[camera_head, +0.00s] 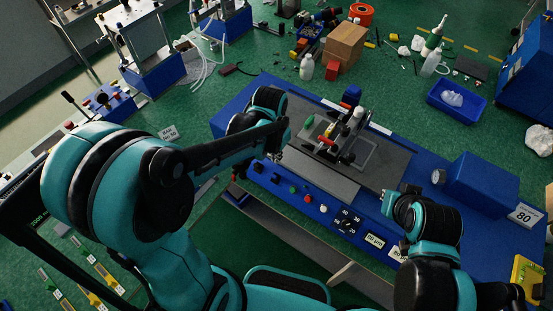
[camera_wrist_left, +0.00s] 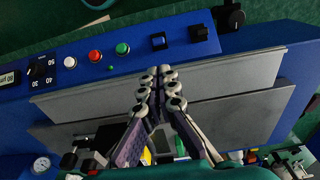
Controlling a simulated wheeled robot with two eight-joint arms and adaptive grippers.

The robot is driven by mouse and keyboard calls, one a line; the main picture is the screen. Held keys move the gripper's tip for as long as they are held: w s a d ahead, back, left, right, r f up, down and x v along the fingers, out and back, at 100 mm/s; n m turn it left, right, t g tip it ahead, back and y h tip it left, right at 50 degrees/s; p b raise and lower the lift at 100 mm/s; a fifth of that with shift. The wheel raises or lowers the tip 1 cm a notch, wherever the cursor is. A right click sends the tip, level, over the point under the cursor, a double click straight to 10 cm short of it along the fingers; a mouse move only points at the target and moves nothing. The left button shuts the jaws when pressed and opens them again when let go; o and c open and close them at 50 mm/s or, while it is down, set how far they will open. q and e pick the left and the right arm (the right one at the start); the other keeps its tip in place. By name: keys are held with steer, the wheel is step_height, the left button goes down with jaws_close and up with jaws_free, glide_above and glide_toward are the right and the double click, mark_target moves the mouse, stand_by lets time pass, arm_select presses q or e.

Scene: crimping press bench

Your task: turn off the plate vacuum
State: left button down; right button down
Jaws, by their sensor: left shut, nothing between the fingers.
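The blue press bench (camera_head: 375,222) has a sloped front panel with a row of controls. I cannot read which one is the plate vacuum. My left gripper (camera_wrist_left: 158,72) is shut and empty. In that view its fingertips show over the grey plate, in line with the rocker, apart from the panel. My right gripper (camera_head: 385,194) is at the bench's right; its fingers are too small to judge.
A clamp fixture (camera_head: 330,140) with red and yellow parts stands on the bench's dark plate. A blue box (camera_head: 484,184) is at the right end. A dial (camera_wrist_left: 46,72) and a gauge (camera_wrist_left: 41,164) show in the wrist view. My left arm covers much of the head view.

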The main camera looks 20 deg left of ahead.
arm_select(q)
steer(key=b, duration=0.2)
glide_above(278, 175)
step_height(278, 175, down, 8)
steer(key=shift+s+a+f, duration=0.1)
steer(key=shift+s+f, duration=0.05)
steer(key=shift+f, duration=0.05)
